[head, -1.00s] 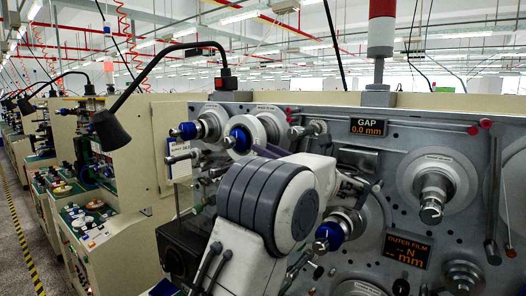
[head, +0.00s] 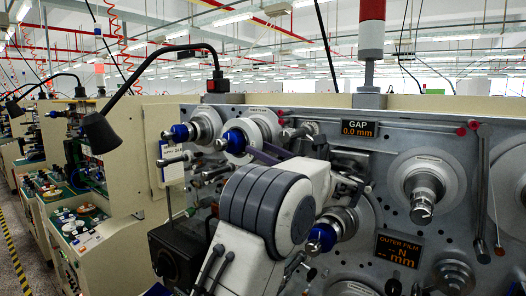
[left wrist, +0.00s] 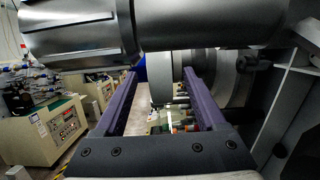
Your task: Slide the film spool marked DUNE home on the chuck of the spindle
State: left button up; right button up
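The machine's grey front panel (head: 400,140) carries several spindles. One with a blue-tipped chuck (head: 235,141) at upper left has a white, disc-like spool (head: 261,124) around it. No DUNE mark can be read, and I cannot tell how far on the spool sits. The purple fingers of my left gripper (head: 264,153) reach beside this spool, partly hidden by my arm. In the left wrist view both fingers of the left gripper (left wrist: 160,78) are spread apart. A pale disc edge (left wrist: 159,82) and a bit of blue (left wrist: 141,69) show between their tips. My right gripper is out of view.
Another blue-tipped spindle (head: 183,132) is just left, and one (head: 321,237) lies below right of my arm. A bare metal spindle (head: 423,200) stands at right. The GAP display (head: 359,129) reads 0.0 mm. A black lamp (head: 101,131) hangs at left.

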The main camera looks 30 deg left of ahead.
pick_arm(q)
jog(key=shift+f, duration=0.1)
jog(key=b+v, duration=0.5)
jog(key=v, duration=0.5)
jog(key=shift+d+b, duration=0.2)
jog(key=shift+b, duration=0.1)
